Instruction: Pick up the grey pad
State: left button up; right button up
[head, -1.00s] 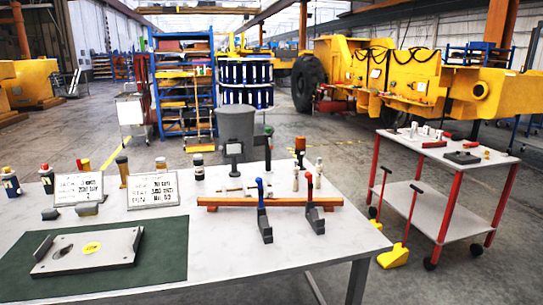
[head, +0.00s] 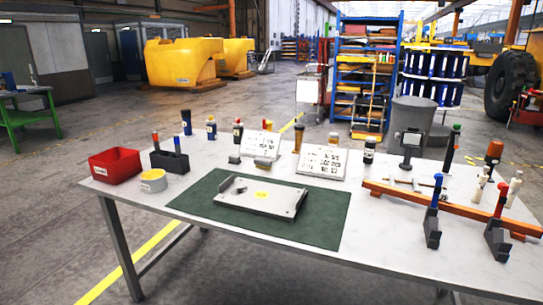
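No thing that I can clearly tell as the grey pad shows in the head view now. The nearest match in colour is a flat grey metal plate (head: 240,204) with a yellow round mark and raised dark pieces at its left end. It lies on a green mat (head: 318,229) on the white table (head: 380,252). Neither of my grippers is in view.
A red bin (head: 115,167), a yellow-and-white tub (head: 152,181) and a dark holder (head: 170,161) stand at the table's left. An orange-brown bar (head: 400,196) lies at the right.

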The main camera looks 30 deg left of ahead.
aim_at(233, 160)
jog(key=u, duration=1.3)
